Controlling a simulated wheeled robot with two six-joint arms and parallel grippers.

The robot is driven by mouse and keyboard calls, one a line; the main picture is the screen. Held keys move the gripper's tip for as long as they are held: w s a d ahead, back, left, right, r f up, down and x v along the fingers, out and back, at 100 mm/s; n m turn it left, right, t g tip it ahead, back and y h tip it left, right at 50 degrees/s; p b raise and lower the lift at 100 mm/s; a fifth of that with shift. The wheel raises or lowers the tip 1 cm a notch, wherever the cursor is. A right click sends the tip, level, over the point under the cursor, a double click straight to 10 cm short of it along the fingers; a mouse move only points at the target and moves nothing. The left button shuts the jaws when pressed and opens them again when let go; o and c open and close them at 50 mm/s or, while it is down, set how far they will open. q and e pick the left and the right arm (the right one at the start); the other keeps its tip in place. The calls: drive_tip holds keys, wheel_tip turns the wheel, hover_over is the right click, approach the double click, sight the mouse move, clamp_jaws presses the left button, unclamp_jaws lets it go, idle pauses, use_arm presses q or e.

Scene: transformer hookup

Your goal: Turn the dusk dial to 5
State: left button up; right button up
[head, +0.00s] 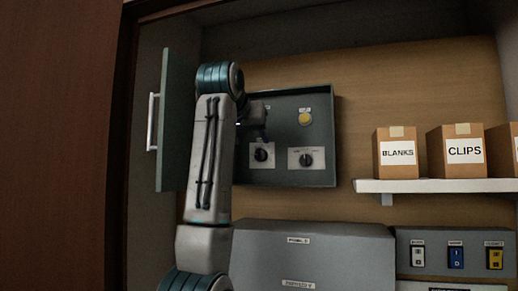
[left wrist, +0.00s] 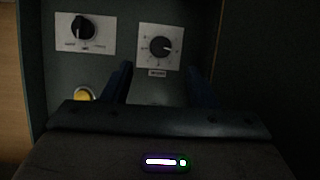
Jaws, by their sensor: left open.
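The grey control box (head: 322,170) is open on the back wall. A black dial with a scale around it, on a white plate, is at its lower left in the head view (head: 261,154). It also shows in the left wrist view (left wrist: 160,47), its pale mark toward the right; its small label and scale figures are too blurred to read. My left gripper (left wrist: 160,85) is open and empty, its two fingers apart in front of the box below this dial in the wrist picture. In the head view the arm partly hides the gripper. My right gripper is not in view.
A second black dial (head: 305,159) and a yellow button (head: 305,118) are on the same box. The box's door (head: 177,120) stands open at left. A shelf (head: 440,186) with cardboard boxes is at right. A grey cabinet (head: 330,250) and switches (head: 455,256) are below.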

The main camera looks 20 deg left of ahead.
sight(260, 156)
use_arm(q)
drive_tip(key=p+x, duration=0.3)
drive_tip(key=x, duration=0.5)
drive_tip(key=shift+w+a+p, duration=0.1)
drive_tip(key=shift+a+p, duration=0.05)
drive_tip(key=shift+p, duration=0.25)
drive_tip(key=shift+w+f, duration=0.15)
drive_tip(key=shift+w, duration=0.1)
drive_tip(key=c, duration=0.7)
drive_tip(key=shift+c, duration=1.3)
drive_tip(key=shift+f, duration=0.1)
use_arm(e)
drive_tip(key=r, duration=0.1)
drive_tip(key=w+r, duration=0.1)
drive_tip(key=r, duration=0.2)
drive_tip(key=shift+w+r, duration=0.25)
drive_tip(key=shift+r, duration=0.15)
